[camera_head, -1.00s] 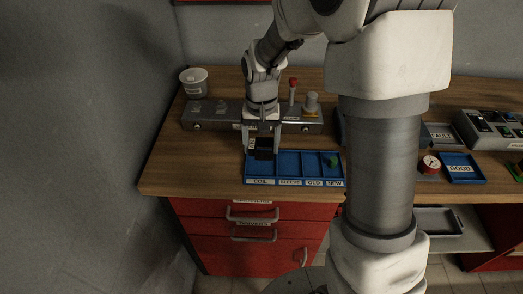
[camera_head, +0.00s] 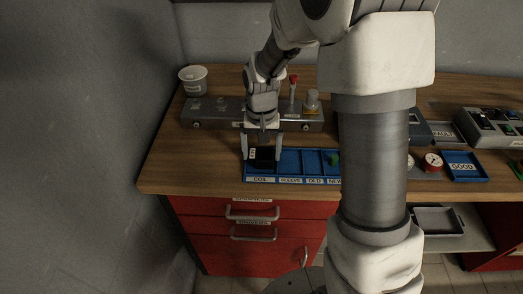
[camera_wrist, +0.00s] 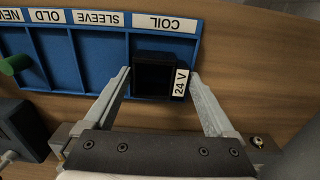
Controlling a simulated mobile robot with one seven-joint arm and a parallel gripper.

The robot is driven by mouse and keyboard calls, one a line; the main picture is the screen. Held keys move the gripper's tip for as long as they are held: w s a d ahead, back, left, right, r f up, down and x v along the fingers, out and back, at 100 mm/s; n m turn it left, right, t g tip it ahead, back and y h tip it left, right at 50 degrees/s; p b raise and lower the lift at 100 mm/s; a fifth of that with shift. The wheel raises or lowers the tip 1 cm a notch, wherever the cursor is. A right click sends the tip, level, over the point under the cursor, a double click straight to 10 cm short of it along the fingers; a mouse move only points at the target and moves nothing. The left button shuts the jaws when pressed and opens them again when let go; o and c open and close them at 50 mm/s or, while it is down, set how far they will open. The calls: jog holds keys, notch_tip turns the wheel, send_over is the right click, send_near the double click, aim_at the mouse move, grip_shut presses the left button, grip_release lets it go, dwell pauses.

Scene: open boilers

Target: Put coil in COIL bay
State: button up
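The coil is a black block (camera_head: 264,155) with a white label, seen between my fingers in the head view. In the wrist view the coil (camera_wrist: 152,76) shows its "24 V" label on the right. It sits within the COIL bay, the end compartment of the blue tray (camera_wrist: 60,19), toward the side away from the COIL lettering. My gripper (camera_head: 262,156) is open, with one finger on each side of the coil and small gaps. The wrist view also shows the open gripper (camera_wrist: 160,74). Whether the coil rests fully on the bay floor is hard to tell.
The SLEEVE and OLD bays look empty. A green item (camera_head: 333,158) lies in the NEW bay. A grey fixture with a red-topped lever (camera_head: 293,88) stands behind the tray. A white pot (camera_head: 193,80) is at back left. A GOOD tray (camera_head: 464,167) and gauge (camera_head: 432,162) are right.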

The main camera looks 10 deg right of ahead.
jog(key=shift+o, duration=0.4)
jog(key=shift+r+p, duration=0.45)
jog(key=shift+r, duration=0.05)
notch_tip(320, 180, up, 12)
jog(key=p, duration=0.1)
jog(key=s+d+r+t, duration=0.1)
jog(key=s+r+t, duration=0.1)
jog(key=s, duration=0.4)
jog(key=s+d+r+n+t, duration=0.1)
jog(key=s+d+r, duration=0.1)
jog(key=s+r, duration=0.2)
jog(key=s+d+r+n+t, duration=0.1)
jog(key=s+d+r+t, duration=0.1)
jog(key=s, duration=0.7)
jog(key=shift+s+d+r+t, duration=0.25)
jog(key=shift+s+r+t, duration=0.1)
jog(key=shift+r, duration=0.5)
